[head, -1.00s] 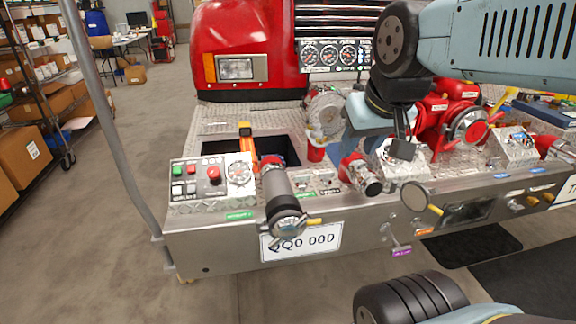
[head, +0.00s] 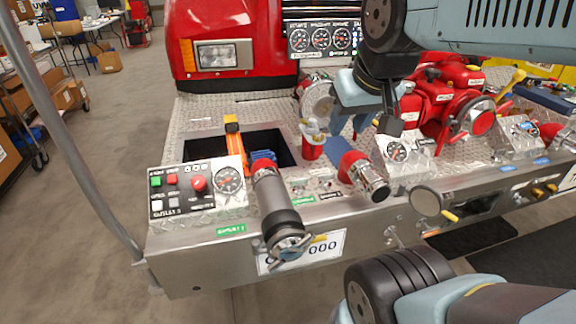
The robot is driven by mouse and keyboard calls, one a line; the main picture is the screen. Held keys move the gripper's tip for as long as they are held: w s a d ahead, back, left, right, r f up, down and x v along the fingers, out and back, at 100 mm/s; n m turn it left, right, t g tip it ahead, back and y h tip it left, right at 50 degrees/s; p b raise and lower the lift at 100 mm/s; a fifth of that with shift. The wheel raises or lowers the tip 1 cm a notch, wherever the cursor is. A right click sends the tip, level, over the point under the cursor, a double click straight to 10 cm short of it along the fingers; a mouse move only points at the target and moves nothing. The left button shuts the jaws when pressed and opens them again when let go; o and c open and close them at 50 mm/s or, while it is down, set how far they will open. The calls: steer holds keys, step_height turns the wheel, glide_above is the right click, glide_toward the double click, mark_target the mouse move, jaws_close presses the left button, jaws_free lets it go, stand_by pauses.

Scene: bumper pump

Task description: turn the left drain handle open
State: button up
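The front bumper panel (head: 200,268) of a red truck stands before me in the head view. A small metal T-shaped handle (head: 394,236) hangs on its face, just above my lower arm joint; I cannot tell whether it is the left drain handle or how it is set. Two gold knobs (head: 544,190) sit farther right on the panel. My gripper (head: 392,122) shows only as a dark end piece below my wrist, above the bumper deck and apart from the handle. Its fingers are not clear.
A large hose inlet (head: 280,215) juts from the bumper at left, beside a control box (head: 195,190). A capped outlet (head: 427,200) with a yellow lever, a red valve (head: 440,105) and a grey pole (head: 75,130) stand nearby.

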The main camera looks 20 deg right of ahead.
steer(key=shift+w+d, duration=0.1)
steer(key=shift+w, duration=0.15)
steer(key=m+g, duration=0.6)
steer(key=m, duration=1.2)
glide_above(299, 183)
step_height(299, 183, down, 22)
steer(key=r, duration=0.1)
steer(key=f, duration=1.4)
steer(key=shift+w+d, duration=0.1)
steer(key=shift+w, duration=0.2)
steer(key=shift+c, duration=0.3)
